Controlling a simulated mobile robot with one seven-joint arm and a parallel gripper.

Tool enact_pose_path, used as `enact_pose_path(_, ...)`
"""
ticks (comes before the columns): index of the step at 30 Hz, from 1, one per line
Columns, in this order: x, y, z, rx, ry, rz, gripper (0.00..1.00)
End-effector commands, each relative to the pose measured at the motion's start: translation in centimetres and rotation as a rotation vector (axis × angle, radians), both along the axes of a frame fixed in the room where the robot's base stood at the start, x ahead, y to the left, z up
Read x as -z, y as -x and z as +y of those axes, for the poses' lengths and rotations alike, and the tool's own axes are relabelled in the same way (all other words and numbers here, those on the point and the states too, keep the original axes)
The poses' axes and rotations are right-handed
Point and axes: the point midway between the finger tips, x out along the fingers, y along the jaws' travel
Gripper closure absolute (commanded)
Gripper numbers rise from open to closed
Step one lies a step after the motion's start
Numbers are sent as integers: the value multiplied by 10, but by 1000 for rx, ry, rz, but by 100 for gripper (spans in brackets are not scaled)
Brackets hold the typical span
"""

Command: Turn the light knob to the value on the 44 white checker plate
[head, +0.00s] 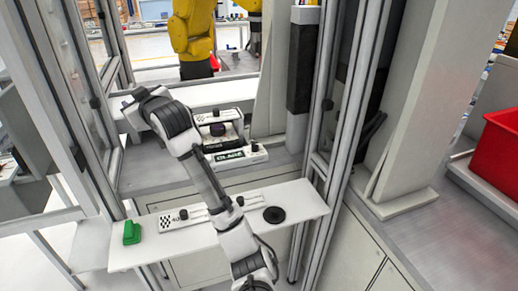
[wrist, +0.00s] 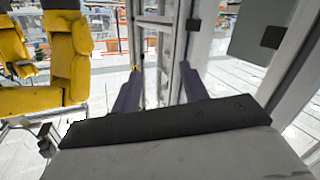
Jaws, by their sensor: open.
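A white checker plate (head: 168,220) lies on the white shelf in the head view. Its number begins with a 4; the rest is hard to read. A small black knob (head: 184,214) is beside it, and another black knob (head: 240,201) is right of my arm. Behind stands a unit with a dark purple round part (head: 218,129) and a lettered plate (head: 230,156); I cannot tell which is the light knob. My gripper (wrist: 160,73) is open in the wrist view, its purple fingers apart with nothing between them. I cannot make out its fingers in the head view.
A green block (head: 131,232) and a black disc (head: 274,214) are on the shelf (head: 305,200). My arm crosses above the shelf and hides part of it. Grey frame posts (head: 345,110) stand at the right. Yellow robot arms (head: 192,35) are behind, also in the wrist view (wrist: 68,55).

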Motion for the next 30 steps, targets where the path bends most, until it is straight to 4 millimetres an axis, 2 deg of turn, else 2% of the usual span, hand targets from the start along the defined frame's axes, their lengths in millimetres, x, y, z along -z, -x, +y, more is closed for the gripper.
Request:
enact_pose_path(1,14,-30,-31,39,89,88,56)
enact_pose_path(2,23,-43,-48,54,139,149,56)
enact_pose_path(3,36,-58,-74,74,206,234,56)
enact_pose_path(5,51,-75,-118,102,295,362,56)
enact_pose_path(6,60,-81,-149,119,346,446,56)
enact_pose_path(9,71,-83,-223,150,442,642,56)
enact_pose_path(12,73,-74,-280,164,495,793,56)
enact_pose_path(15,71,-64,-316,168,520,891,56)
enact_pose_path(18,71,-58,-331,166,530,935,56)
enact_pose_path(22,80,-59,-332,163,532,946,56)
enact_pose_path(26,99,-65,-326,162,532,947,56)
enact_pose_path(30,127,-74,-318,163,531,946,56)
